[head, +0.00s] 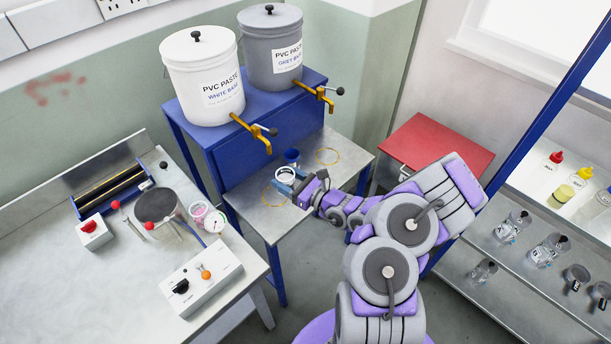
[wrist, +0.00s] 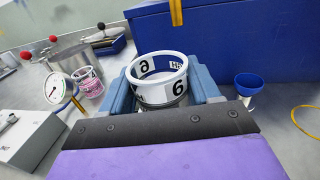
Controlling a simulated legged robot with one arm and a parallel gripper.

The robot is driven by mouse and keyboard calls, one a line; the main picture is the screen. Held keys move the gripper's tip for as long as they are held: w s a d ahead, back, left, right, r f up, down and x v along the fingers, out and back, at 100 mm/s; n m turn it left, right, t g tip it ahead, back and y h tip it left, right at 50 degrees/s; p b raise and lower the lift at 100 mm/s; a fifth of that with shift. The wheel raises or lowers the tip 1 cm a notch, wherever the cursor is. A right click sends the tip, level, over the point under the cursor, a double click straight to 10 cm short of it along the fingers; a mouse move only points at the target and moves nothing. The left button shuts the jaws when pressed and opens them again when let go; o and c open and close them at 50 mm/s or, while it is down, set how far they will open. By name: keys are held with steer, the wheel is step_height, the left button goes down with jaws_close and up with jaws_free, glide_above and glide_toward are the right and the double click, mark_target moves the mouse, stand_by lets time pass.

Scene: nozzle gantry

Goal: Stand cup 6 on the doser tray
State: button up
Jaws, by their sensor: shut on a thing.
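Cup 6 (wrist: 149,93), a clear cup with a white band and black "6" marks, is upright between the blue fingers of my gripper (wrist: 162,85), which is shut on it. In the head view cup 6 (head: 286,173) and my gripper (head: 286,184) are over the doser tray (head: 300,219), the grey metal shelf in front of the blue stand. The tray carries two yellow rings, a left one (head: 268,203) partly hidden by my gripper and a right one (head: 327,156). I cannot tell whether the cup touches the tray.
White (head: 200,85) and grey (head: 270,50) paste buckets with yellow taps sit above. A workbench (head: 70,260) is at left, a red-topped cabinet (head: 435,145) and shelves with jars (head: 540,250) at right.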

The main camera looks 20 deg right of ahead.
steer(key=s+d+f+m+t+h, duration=0.2)
steer(key=s+d+f+m+h, duration=0.25)
steer(key=d+f+h, duration=0.35)
steer(key=shift+y, duration=0.4)
steer(key=w+f+b, duration=0.1)
steer(key=w+b, duration=0.1)
steer(key=w, duration=0.3)
steer(key=w+d+f+b, duration=0.1)
steer(key=w+b, duration=0.1)
steer(key=w, duration=0.3)
steer(key=w+f+b, duration=0.1)
steer(key=w+b, duration=0.1)
steer(key=w, duration=0.3)
steer(key=shift+w+d+b, duration=0.2)
steer(key=shift+b, duration=0.1)
step_height(320, 180, down, 3)
steer(key=shift+f+b, duration=0.1)
steer(key=shift+b, duration=0.5)
steer(key=shift+s, duration=0.1)
steer(key=o, duration=1.2)
